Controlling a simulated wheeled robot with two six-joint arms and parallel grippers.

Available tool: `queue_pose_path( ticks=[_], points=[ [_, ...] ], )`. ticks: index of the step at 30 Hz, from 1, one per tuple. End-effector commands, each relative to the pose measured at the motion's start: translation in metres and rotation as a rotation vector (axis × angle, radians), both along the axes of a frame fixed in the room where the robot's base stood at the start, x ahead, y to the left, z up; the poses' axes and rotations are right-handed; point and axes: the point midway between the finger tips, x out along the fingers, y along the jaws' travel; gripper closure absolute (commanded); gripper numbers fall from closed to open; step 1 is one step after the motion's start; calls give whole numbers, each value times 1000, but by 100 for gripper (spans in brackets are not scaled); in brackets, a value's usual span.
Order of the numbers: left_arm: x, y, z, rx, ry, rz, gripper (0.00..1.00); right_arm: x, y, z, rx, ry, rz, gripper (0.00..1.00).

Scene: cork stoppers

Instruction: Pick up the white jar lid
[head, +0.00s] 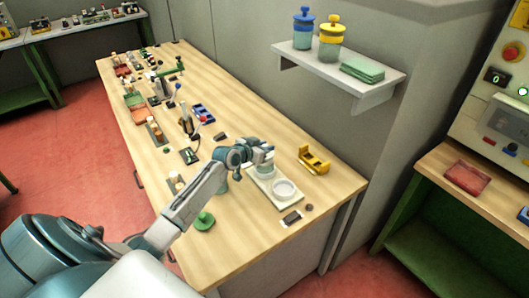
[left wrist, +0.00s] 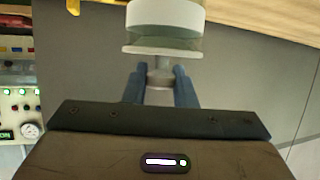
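A clear jar with a white band (left wrist: 165,14) is at the top of the left wrist view. Its pale lid (left wrist: 160,50) has a grey knob facing my gripper. The blue fingers of my left gripper (left wrist: 160,80) stand close on both sides of the knob and appear closed on it. The lid looks level with the jar's mouth; I cannot tell any gap. In the head view my left gripper (head: 262,155) is right above the jar (head: 265,171) and hides most of the lid. My right gripper is out of view.
A wall shelf (head: 345,77) with two jars overhangs the back. Tools crowd the table's far end.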

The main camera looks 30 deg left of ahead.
Motion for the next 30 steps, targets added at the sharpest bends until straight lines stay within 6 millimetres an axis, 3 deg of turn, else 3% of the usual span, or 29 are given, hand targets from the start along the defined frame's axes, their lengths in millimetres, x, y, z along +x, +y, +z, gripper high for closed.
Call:
queue_pose_path(
  ticks=[12,20,30],
  points=[
    [0,0,3,1,-1,0,98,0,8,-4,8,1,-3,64],
    [0,1,32,5,-6,-1,98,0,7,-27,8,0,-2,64],
    [-57,50,37,11,4,0,98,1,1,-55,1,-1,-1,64]
  ],
)
